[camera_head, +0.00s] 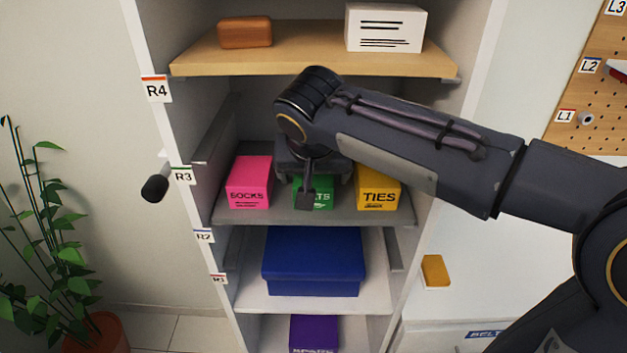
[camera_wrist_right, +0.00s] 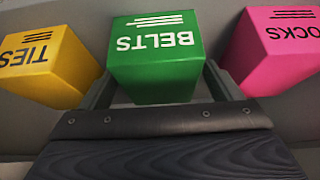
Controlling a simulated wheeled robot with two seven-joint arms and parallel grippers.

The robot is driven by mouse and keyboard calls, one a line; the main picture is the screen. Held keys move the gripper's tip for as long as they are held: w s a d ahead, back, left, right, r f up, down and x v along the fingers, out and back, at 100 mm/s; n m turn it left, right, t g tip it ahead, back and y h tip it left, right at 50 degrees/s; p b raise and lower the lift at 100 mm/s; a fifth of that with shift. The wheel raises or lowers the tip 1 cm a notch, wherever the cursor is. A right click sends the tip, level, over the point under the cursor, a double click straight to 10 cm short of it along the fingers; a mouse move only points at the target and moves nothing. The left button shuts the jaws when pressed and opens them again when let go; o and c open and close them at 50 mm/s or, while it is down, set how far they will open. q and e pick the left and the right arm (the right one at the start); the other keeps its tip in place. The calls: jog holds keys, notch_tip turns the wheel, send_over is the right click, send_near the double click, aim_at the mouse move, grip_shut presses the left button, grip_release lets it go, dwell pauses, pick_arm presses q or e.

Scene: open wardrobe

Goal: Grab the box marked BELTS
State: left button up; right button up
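The green BELTS box (camera_head: 321,198) stands on the grey middle shelf (camera_head: 260,216), between the pink SOCKS box (camera_head: 249,183) and the yellow TIES box (camera_head: 378,187). My right gripper (camera_head: 312,190) is in front of it and hides much of it in the head view. In the right wrist view the BELTS box (camera_wrist_right: 155,58) is upside down, with the right gripper's fingers (camera_wrist_right: 157,90) spread at its two sides. The fingers look open; whether either touches the box is unclear. My left gripper is out of view.
Above is a wooden shelf (camera_head: 310,58) with a brown box (camera_head: 245,32) and a white box (camera_head: 386,27). Below are a blue box (camera_head: 313,262) and a purple box (camera_head: 314,335). The wardrobe's side walls bound the shelf. A plant (camera_head: 60,260) stands at left.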

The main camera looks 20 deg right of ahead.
jog(key=c, duration=1)
jog(key=shift+r, duration=0.1)
